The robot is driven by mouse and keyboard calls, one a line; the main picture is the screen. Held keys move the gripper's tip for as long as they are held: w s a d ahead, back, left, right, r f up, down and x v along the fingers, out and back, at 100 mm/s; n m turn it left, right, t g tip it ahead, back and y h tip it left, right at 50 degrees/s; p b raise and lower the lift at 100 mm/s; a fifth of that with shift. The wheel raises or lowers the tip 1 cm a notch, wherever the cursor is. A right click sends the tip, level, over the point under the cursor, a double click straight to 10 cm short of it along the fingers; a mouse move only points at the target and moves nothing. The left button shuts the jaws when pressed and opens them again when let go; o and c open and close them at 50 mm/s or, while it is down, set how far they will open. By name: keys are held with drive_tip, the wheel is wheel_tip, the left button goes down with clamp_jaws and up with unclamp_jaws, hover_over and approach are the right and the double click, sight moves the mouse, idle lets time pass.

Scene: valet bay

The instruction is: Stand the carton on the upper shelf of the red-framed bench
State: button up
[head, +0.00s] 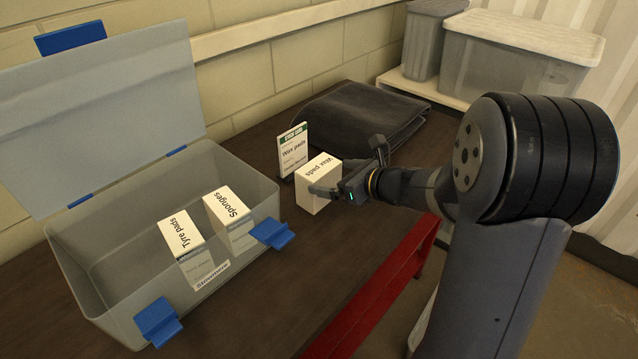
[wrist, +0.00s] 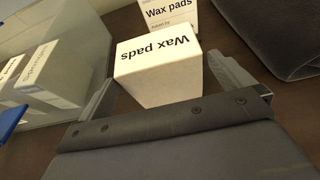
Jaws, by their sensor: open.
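A white carton labelled "Wax pads" (head: 317,182) stands on the dark top of the red-framed bench (head: 262,318). The carton also shows in the wrist view (wrist: 160,75), its lettering upside down there. My gripper (head: 347,172) is open at the carton's right side in the head view. In the wrist view its two fingers reach along either side of the carton. A small gap shows by the right finger; contact on the left cannot be told. Any lower level of the bench is hidden.
A "Wax pads" sign card (head: 293,148) stands close behind the carton. A clear lidded box (head: 75,243), lid open, holds cartons labelled "Tyre pads" (head: 181,232) and "Sponges" (head: 229,207). A folded dark cloth (head: 362,118) lies behind; lidded bins (head: 515,68) stand back right.

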sight(319, 173)
drive_tip(key=shift+p+x, duration=0.45)
drive_tip(key=shift+x, duration=2.3)
drive_tip(key=shift+a+r, duration=0.1)
drive_tip(key=shift+r, duration=0.05)
drive_tip(key=shift+c, duration=0.2)
drive_tip(key=c, duration=0.7)
wheel_tip(319, 173, up, 10)
drive_tip(key=shift+f+p, duration=0.1)
drive_tip(key=shift+p, duration=0.55)
